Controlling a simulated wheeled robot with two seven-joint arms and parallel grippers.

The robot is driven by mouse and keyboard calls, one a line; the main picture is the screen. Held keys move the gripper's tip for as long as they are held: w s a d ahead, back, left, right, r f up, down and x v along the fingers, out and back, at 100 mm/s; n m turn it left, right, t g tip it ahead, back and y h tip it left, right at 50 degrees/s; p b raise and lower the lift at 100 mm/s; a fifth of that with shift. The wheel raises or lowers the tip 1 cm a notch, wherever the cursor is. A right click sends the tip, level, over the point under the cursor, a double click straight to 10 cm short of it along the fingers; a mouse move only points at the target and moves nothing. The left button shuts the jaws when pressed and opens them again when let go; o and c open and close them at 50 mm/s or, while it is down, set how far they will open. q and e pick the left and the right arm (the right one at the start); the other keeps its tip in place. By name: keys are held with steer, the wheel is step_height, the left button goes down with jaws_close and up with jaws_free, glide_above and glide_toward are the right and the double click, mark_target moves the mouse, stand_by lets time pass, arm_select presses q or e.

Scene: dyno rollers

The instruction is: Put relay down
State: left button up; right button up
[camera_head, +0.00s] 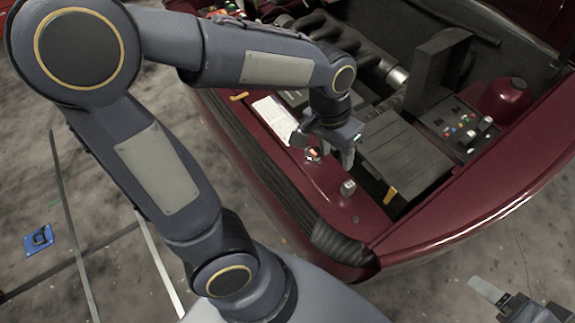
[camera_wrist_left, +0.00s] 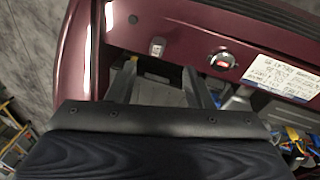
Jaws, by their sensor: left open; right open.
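A small grey block, probably the relay (camera_head: 348,187), stands on the maroon front panel (camera_head: 318,178) of the car. It also shows in the left wrist view as a small pale block (camera_wrist_left: 157,46) on that panel, ahead of the fingers. My left gripper (camera_head: 324,150) is over the panel, up and to the left of the block, open. In the left wrist view its fingers (camera_wrist_left: 158,82) are apart with nothing between them. My right gripper (camera_head: 485,290) is at the bottom right corner of the head view, away from the car, open and empty.
A red button in a metal ring (camera_head: 313,155) sits on the panel under my left gripper. A white label sheet (camera_head: 272,118) lies behind it. A dark box (camera_head: 405,158) and a panel of coloured buttons (camera_head: 462,130) fill the engine bay. A blue item (camera_head: 39,239) lies on the floor.

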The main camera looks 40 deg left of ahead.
arm_select(q)
steer(key=s+a+r+n+t, duration=0.2)
steer(key=s, duration=0.4)
steer(key=s+a+r+n+t+h, duration=0.1)
steer(key=s+a+n+t, duration=0.1)
steer(key=s, duration=0.4)
steer(key=shift+s+a+r+t+h, duration=0.15)
steer(key=shift+a+r+t+h, duration=0.15)
steer(key=shift+a+r+t, duration=0.15)
steer(key=shift+f, duration=0.1)
steer(key=shift+c, duration=0.3)
